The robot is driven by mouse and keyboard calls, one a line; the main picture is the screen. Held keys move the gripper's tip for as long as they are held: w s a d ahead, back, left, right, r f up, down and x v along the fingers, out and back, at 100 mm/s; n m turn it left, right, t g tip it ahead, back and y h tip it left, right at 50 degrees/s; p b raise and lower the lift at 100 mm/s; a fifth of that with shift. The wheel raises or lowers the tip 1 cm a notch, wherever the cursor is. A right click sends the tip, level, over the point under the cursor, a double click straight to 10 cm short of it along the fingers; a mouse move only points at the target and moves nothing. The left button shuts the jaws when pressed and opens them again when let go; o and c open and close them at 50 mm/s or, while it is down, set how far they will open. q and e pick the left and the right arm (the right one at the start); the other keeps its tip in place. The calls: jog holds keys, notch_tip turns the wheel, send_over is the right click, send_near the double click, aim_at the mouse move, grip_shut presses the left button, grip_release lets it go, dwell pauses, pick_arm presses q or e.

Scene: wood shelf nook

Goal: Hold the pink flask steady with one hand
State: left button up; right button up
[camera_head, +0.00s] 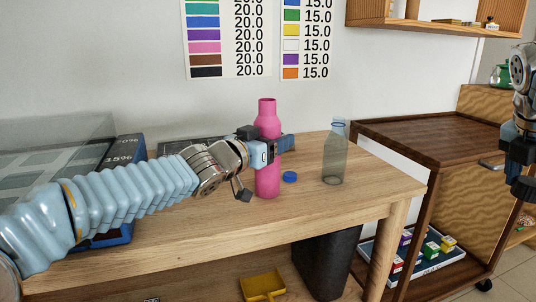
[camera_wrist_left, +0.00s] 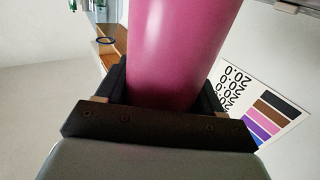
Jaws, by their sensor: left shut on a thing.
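My left gripper (camera_head: 274,145) reaches in from the left and is shut around the flask's middle. In the left wrist view the flask (camera_wrist_left: 178,50) fills the space between the dark fingers, and its ends are out of that view. My right gripper (camera_head: 521,160) is at the far right edge, well away from the flask; its fingers do not show clearly enough to tell their opening.
A blue cap (camera_head: 290,177) lies on the table (camera_head: 220,222) just right of the flask. A clear grey bottle (camera_head: 335,160) stands further right. A dark wooden cart (camera_head: 425,142) is beyond the table's right end. A black bin (camera_head: 328,262) and a yellow dustpan (camera_head: 262,286) are below.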

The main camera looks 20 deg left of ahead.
aim_at(271, 120)
pick_arm(q)
jog(key=shift+r, duration=0.2)
pick_arm(e)
jog(key=shift+r, duration=0.1)
